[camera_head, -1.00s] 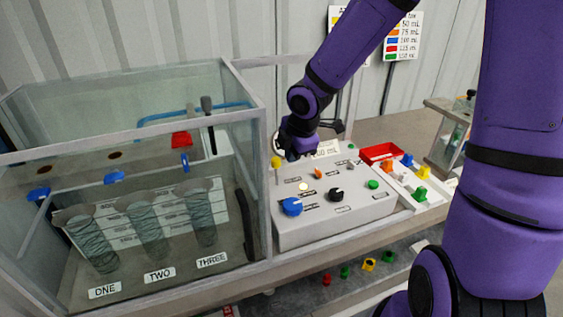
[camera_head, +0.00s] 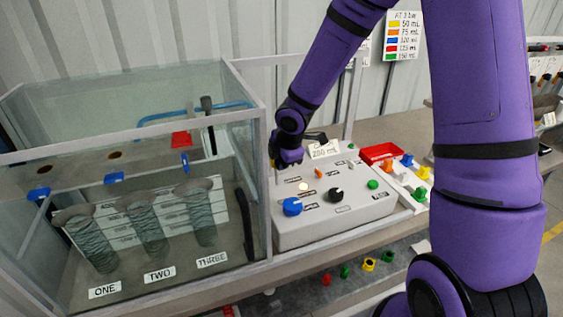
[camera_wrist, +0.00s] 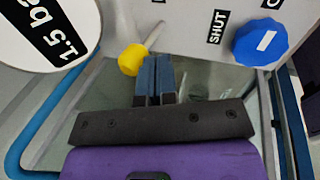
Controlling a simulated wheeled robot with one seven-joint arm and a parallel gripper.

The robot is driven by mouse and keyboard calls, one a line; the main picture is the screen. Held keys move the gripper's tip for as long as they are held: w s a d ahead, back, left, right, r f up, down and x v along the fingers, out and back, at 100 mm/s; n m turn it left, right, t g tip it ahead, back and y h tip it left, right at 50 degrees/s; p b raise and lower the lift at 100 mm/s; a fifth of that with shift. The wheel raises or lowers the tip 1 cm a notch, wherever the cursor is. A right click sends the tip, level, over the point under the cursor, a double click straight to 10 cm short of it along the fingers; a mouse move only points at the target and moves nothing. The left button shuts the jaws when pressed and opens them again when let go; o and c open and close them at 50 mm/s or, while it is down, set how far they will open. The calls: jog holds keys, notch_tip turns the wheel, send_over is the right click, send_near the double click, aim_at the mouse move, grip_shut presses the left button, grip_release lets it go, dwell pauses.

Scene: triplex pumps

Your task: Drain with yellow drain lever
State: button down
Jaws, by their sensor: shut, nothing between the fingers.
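The yellow drain lever shows in the wrist view as a yellow knob (camera_wrist: 132,60) on a thin pale stem at the edge of the control box. My gripper (camera_wrist: 155,60) is shut and empty, its two blue fingers together just right of the knob in that view. I cannot tell whether they touch it. In the head view my gripper (camera_head: 282,166) is low over the back left corner of the grey control box (camera_head: 335,222). It mostly hides the yellow lever there. The glass tank (camera_head: 150,180) left of the box holds cylinders marked ONE, TWO and THREE.
A blue dial (camera_head: 292,206) and a black dial (camera_head: 336,195) sit on the box. The tank's frame post (camera_head: 262,190) stands close left of my gripper. A red tray (camera_head: 382,152) and coloured parts lie to the right.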

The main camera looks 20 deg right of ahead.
jog(key=shift+w, duration=0.25)
jog(key=shift+w+r, duration=0.1)
jog(key=shift+w, duration=1.2)
jog(key=shift+s+a+r, duration=0.1)
